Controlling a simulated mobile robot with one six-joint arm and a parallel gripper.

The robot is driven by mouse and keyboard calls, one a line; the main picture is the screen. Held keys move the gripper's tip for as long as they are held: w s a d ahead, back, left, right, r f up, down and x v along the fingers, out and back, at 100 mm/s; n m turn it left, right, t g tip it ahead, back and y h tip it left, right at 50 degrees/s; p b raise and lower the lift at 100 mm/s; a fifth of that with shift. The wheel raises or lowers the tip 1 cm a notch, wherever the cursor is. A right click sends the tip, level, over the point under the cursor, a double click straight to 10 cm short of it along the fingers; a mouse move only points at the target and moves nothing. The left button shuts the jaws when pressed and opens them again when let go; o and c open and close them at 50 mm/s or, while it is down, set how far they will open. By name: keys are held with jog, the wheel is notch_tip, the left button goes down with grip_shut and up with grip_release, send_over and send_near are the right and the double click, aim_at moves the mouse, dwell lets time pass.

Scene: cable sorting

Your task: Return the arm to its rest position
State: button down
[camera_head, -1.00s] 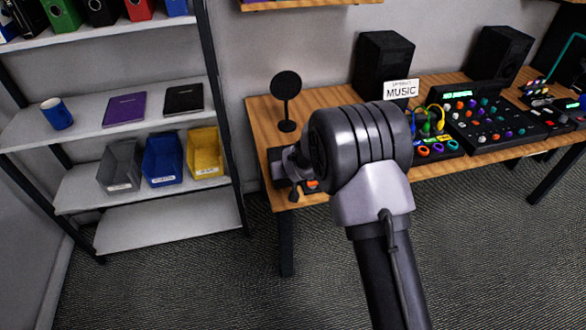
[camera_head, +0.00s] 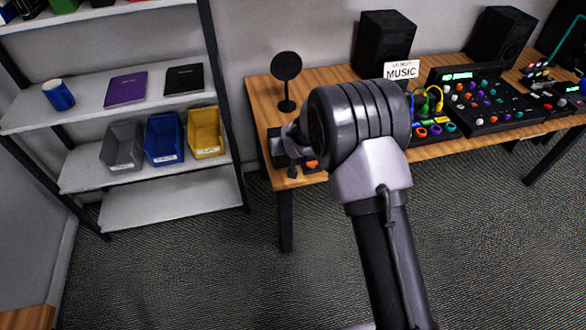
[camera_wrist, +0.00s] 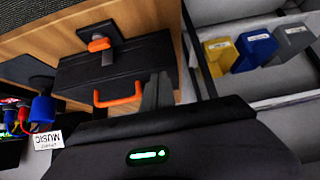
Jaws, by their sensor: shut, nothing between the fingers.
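My arm (camera_head: 370,165) is bent and reaches out in front of the wooden desk in the head view. My gripper (camera_head: 291,150) shows partly at the left of the wrist, over the desk's left end, with the rest hidden behind the arm. In the wrist view my gripper (camera_wrist: 158,90) has its grey fingers together, with nothing seen between them. Beyond them is a black case (camera_wrist: 120,68) with an orange handle.
The wooden desk (camera_head: 262,92) holds speakers (camera_head: 383,45), a round black stand (camera_head: 286,68), a MUSIC sign (camera_head: 401,70) and a mixer (camera_head: 490,105). A shelf (camera_head: 85,135) with blue, yellow and grey bins stands left. The carpet (camera_head: 190,270) between is clear.

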jog(key=s+d+f, duration=0.2)
jog(key=s+d, duration=0.1)
jog(key=s, duration=0.6)
jog(key=s+d+r+m, duration=0.1)
jog(key=s+d+r, duration=0.2)
jog(key=r, duration=0.4)
jog(key=s+d+r+m+h, duration=0.1)
jog(key=s+d+r+m, duration=0.2)
jog(key=r, duration=0.4)
jog(key=s+d+r, duration=0.3)
jog(key=d+r, duration=0.1)
jog(key=r, duration=0.3)
jog(key=s+d+r+m+g, duration=0.1)
jog(key=s+r, duration=0.3)
jog(key=s, duration=0.8)
jog(key=s+d+r+m+g, duration=0.1)
jog(key=s+d+r+m, duration=0.1)
jog(key=s, duration=0.9)
jog(key=shift+s+d+r+m+p, duration=0.4)
jog(key=shift+r+m, duration=0.1)
jog(key=shift+r, duration=0.4)
